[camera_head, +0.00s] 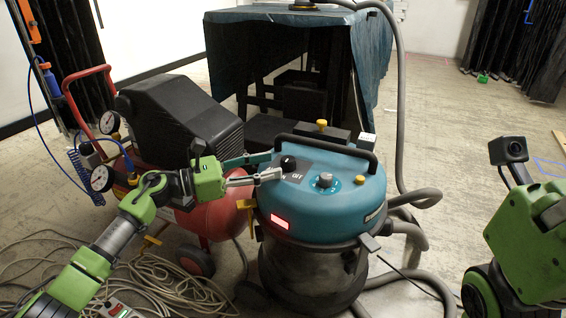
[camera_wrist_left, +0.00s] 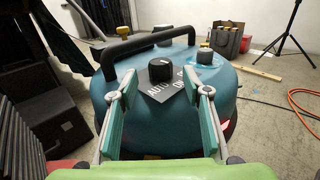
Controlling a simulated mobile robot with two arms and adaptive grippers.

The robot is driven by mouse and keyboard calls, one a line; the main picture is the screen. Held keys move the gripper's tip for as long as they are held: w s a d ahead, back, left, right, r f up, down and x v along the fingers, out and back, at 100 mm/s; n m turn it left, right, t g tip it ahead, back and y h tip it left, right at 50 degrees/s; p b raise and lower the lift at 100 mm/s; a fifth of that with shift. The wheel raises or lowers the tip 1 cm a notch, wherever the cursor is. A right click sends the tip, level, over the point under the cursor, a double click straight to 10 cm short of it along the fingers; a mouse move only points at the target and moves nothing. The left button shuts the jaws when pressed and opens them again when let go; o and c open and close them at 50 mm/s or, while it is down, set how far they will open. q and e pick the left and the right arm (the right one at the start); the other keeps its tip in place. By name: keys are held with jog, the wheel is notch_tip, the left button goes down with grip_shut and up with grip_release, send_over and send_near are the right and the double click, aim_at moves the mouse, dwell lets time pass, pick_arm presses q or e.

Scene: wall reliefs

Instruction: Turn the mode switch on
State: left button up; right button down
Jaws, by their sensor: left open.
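The mode switch (camera_head: 288,163) is a black knob on a dark label plate on the lid of a teal vacuum (camera_head: 330,215). The plate carries white lettering, including OFF in the head view. In the left wrist view the knob (camera_wrist_left: 160,70) shows a small pale mark on its top; its exact setting is hard to read. My left gripper (camera_head: 268,167) is open and at the knob's left in the head view. In the left wrist view its fingertips (camera_wrist_left: 158,86) flank the label plate, with the knob centred between and slightly beyond them. Contact is not visible.
A grey dial (camera_head: 325,180), a red lit panel (camera_head: 280,221) and a black handle (camera_head: 330,147) are on the vacuum. A red compressor (camera_head: 215,215) stands left. A hose (camera_head: 399,110) rises at right. My right arm is at right, its fingers unseen.

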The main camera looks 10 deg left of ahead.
pick_arm(q)
jog(key=v, duration=0.6)
jog(key=shift+d, duration=0.15)
